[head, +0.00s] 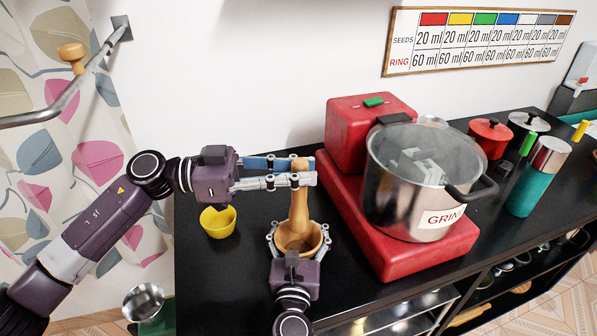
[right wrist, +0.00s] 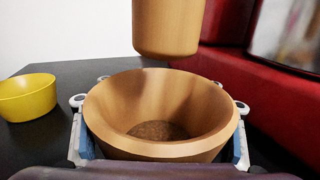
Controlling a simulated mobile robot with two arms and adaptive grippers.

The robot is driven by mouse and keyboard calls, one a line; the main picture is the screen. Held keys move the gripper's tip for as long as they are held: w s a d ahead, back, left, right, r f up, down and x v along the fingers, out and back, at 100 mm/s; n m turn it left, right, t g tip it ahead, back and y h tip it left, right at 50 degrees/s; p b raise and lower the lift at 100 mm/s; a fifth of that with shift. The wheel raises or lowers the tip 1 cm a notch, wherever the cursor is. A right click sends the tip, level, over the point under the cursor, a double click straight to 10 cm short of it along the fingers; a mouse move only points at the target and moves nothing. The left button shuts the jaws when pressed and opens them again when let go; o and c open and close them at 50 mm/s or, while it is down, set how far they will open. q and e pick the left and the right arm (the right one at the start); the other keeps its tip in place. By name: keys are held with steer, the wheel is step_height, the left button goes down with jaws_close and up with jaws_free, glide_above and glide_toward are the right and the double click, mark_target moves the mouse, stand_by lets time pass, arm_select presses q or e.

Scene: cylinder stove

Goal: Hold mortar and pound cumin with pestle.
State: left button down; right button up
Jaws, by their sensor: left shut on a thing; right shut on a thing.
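The wooden mortar (head: 315,241) stands on the black counter, and brown ground-looking cumin (right wrist: 158,130) lies in its bottom. My right gripper (head: 297,232) is shut around the mortar (right wrist: 105,112), one finger on each side. My left gripper (head: 303,172) is shut on the upper part of the wooden pestle (head: 298,215) and holds it upright over the mortar. In the right wrist view the pestle's thick lower end (right wrist: 168,28) hangs above the mortar's rim, apart from it.
A yellow bowl (head: 218,222) stands left of the mortar. Lidded pots and a teal-and-steel container (head: 537,180) are farther right. The counter's left edge is near the bowl.

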mark_target(299, 208)
arm_select(q)
step_height(299, 208, down, 9)
step_height(299, 208, up, 9)
stand_by(0.3)
stand_by(0.5)
step_height(299, 208, down, 9)
steer(key=shift+f, duration=0.1)
step_height(299, 208, up, 9)
steer(key=shift+d+r, duration=0.1)
